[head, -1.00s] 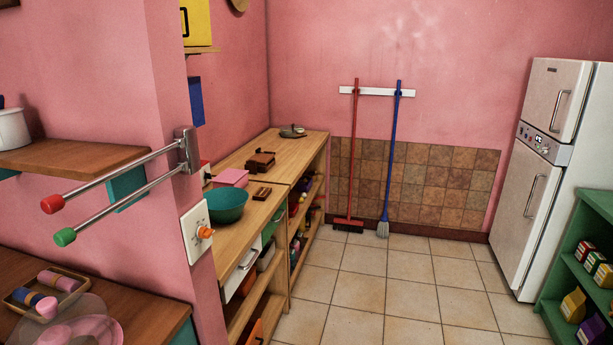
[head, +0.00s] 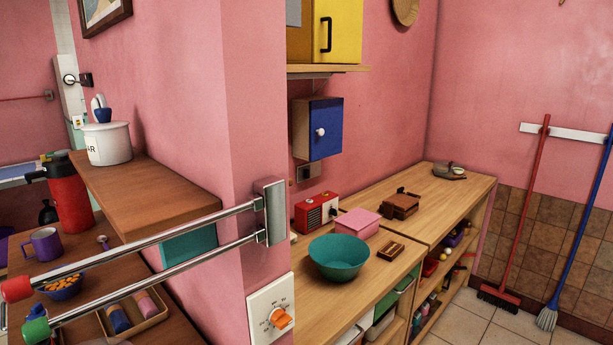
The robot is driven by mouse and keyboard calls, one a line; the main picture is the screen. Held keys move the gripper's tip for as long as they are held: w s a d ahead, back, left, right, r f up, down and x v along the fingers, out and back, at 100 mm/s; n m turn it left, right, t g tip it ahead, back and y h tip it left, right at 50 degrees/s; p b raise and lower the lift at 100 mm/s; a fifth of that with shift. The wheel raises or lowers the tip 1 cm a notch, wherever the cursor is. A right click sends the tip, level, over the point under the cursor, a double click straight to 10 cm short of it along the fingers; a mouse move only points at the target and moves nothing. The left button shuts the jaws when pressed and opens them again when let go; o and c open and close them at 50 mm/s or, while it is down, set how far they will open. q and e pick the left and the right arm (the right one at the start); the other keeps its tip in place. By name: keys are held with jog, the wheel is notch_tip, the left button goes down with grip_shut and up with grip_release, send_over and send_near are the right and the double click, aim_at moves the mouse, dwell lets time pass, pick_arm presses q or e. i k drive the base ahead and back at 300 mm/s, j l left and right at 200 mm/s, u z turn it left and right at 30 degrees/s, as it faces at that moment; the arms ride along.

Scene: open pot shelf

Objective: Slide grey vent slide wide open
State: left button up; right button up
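No grey vent slide can be made out for certain. A small dark grey fitting (head: 309,172) is on the pink wall below the blue wall cabinet (head: 318,130), in the head view; it is too small to tell whether it is a vent or how its slide stands. Neither of my grippers is in view.
Two towel bars with a red end (head: 16,289) and a green end (head: 36,330) jut left from a wall bracket (head: 270,212). A teal bowl (head: 338,258), red radio (head: 316,212) and pink box (head: 357,223) stand on the wooden counter (head: 440,200). Floor shows at lower right.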

aim_at(304, 172)
jog(key=u, duration=0.25)
jog(key=i+l+u, duration=0.1)
jog(key=u, duration=0.25)
jog(key=l+u, duration=0.35)
jog(key=i+l+u, duration=0.1)
jog(key=l+u, duration=0.25)
jog(key=j, duration=0.05)
